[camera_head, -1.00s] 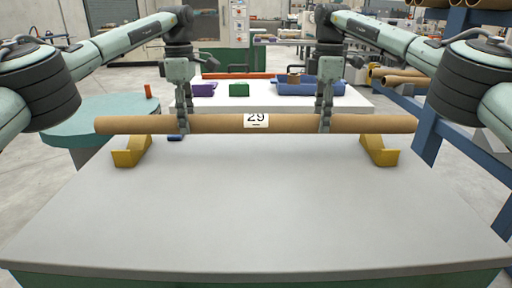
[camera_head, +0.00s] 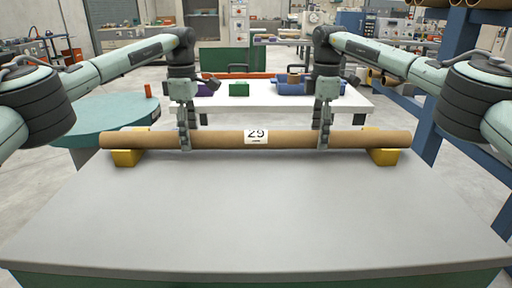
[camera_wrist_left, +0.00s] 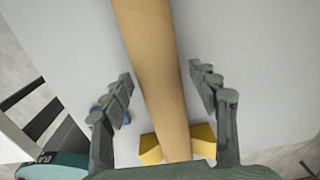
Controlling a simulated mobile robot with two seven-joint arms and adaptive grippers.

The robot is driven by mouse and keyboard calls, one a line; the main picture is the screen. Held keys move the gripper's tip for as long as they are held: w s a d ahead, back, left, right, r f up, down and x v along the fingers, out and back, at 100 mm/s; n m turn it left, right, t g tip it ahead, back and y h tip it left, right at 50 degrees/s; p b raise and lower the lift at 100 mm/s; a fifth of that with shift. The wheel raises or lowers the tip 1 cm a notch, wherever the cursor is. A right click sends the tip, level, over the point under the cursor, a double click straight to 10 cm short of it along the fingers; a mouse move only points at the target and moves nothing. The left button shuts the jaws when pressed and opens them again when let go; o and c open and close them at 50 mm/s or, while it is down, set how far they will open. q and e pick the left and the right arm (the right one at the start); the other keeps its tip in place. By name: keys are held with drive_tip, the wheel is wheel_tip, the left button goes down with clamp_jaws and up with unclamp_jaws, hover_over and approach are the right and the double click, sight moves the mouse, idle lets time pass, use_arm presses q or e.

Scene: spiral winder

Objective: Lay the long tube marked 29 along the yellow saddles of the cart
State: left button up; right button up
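The long brown tube (camera_head: 225,140), with a white label reading 29 (camera_head: 256,136), lies level across the cart's far side. It rests on the left yellow saddle (camera_head: 128,158) and the right yellow saddle (camera_head: 384,157), its ends reaching past both. In the left wrist view the tube (camera_wrist_left: 155,65) runs between the two fingers, with yellow saddle (camera_wrist_left: 150,149) showing on both sides of it. My left gripper (camera_head: 185,142) is open around the tube, with gaps on both sides. My right gripper (camera_head: 323,141) straddles the tube further right; its fingers look spread like the left one's.
The grey cart top (camera_head: 250,215) is clear in front of the tube. Behind it stands a white table (camera_head: 262,101) with a green block (camera_head: 239,89) and a blue bin (camera_head: 296,88). A round teal table (camera_head: 105,118) is at the left, a blue rack (camera_head: 432,125) at the right.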

idle(0.4)
use_arm(q)
wheel_tip(320, 180, up, 7)
drive_tip(key=shift+w, duration=0.1)
drive_tip(key=shift+r, duration=0.2)
use_arm(e)
drive_tip(key=shift+r, duration=0.15)
wheel_tip(320, 180, up, 7)
drive_tip(key=shift+w+r, duration=0.1)
drive_tip(key=shift+r, duration=0.05)
idle(0.4)
